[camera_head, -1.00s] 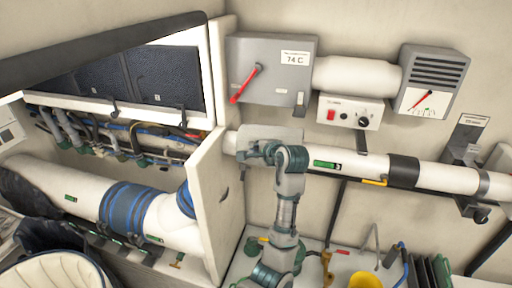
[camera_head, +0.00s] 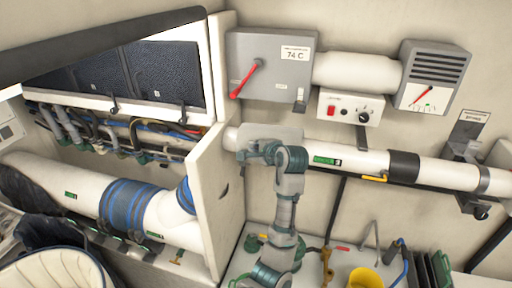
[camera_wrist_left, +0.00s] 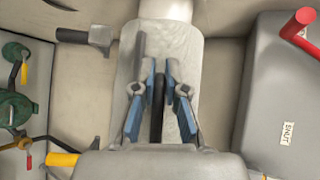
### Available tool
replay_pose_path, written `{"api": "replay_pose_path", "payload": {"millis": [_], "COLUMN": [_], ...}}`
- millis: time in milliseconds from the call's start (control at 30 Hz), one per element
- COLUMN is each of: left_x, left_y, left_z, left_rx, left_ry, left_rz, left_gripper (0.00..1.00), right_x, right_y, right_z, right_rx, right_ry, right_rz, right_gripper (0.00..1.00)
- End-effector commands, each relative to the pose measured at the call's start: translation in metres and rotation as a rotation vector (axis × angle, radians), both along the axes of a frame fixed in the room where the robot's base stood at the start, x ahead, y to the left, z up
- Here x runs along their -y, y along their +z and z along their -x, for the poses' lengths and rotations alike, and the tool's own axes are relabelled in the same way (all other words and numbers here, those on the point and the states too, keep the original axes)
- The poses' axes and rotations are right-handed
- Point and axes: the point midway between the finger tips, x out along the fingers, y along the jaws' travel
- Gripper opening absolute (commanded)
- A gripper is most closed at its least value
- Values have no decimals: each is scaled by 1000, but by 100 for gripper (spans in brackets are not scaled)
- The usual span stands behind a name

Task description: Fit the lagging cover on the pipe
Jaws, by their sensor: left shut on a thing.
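The pale pipe (camera_head: 437,172) runs along the wall, with a black band and a green label on it. A grey cover (camera_head: 285,132), apparently the lagging cover, lies against the pipe's left end. It fills the middle of the left wrist view (camera_wrist_left: 185,60). My left gripper (camera_head: 252,153) is at the cover's front. In the left wrist view its blue-padded fingers (camera_wrist_left: 160,88) are shut on a dark upright strip, seemingly the cover's handle. How far the cover wraps the pipe is hidden. My right gripper is not in view.
A white partition (camera_head: 210,195) stands close left of the cover. Above are a grey box with a red lever (camera_head: 262,68) and a small switch box (camera_head: 350,109). A yellow-handled valve (camera_head: 374,178) is below the pipe. A yellow cup (camera_head: 364,279) stands on the bench.

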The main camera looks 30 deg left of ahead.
Motion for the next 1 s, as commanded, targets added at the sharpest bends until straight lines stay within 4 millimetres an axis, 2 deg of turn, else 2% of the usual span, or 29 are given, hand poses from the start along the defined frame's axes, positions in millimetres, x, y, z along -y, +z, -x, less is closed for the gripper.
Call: {"api": "replay_pose_path", "payload": {"millis": [700, 1000], "left_x": [0, 0], "left_y": [23, 32], "left_z": [0, 0], "left_rx": [2, 3], "left_ry": [1, 1], "left_rz": [1, 1], "left_gripper": [0, 0], "right_x": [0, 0], "right_y": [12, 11], "right_z": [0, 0], "right_rx": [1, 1], "right_ry": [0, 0], "right_rz": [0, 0], "right_gripper": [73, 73]}}
